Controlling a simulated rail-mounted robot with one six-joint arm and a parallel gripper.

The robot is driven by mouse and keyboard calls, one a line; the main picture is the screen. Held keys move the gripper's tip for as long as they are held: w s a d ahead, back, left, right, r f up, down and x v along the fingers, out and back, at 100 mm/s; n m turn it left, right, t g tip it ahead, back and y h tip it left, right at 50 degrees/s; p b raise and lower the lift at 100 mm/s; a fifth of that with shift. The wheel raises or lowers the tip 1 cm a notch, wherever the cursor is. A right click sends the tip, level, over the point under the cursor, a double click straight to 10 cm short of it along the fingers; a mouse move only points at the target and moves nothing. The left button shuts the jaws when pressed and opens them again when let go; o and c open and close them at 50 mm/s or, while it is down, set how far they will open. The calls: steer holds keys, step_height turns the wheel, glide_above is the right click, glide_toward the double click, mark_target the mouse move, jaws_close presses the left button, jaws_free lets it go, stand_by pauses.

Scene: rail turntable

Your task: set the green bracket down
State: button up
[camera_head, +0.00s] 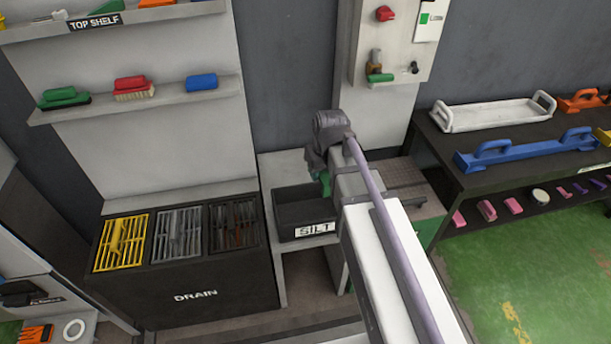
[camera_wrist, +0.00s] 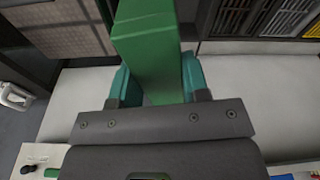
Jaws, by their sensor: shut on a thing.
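The green bracket (camera_wrist: 148,45) fills the space between the two teal fingers of my gripper (camera_wrist: 156,82) in the wrist view. It extends out past the fingertips toward the top edge. My gripper is shut on it. My own arm hides most of the gripper there. I cannot tell the bracket's height over the pale bench (camera_wrist: 75,95) that shows under it in the wrist view.
A black DRAIN cabinet (camera_head: 190,292) with yellow, grey and dark grates stands left of the bin. Shelves with brushes (camera_head: 134,90) are at upper left. A dark table (camera_head: 480,170) with a white tray and blue handled bar is at right.

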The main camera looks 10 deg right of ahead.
steer(key=w+f+n+b, duration=0.1)
steer(key=w+f+b, duration=0.9)
steer(key=w, duration=0.6)
steer(key=w+f+n+b, duration=0.1)
steer(key=w+f+b, duration=0.85)
steer(key=w, duration=0.75)
steer(key=b, duration=0.9)
glide_toward(297, 173)
steer(key=shift+n, duration=0.3)
steer(key=f, duration=0.5)
steer(key=shift+w+f, duration=0.2)
steer(key=shift+w, duration=0.2)
steer(key=shift+r, duration=0.3)
steer(key=shift+c, duration=0.4)
steer(key=shift+f, duration=0.25)
steer(key=o, duration=1.2)
steer(key=shift+r, duration=0.1)
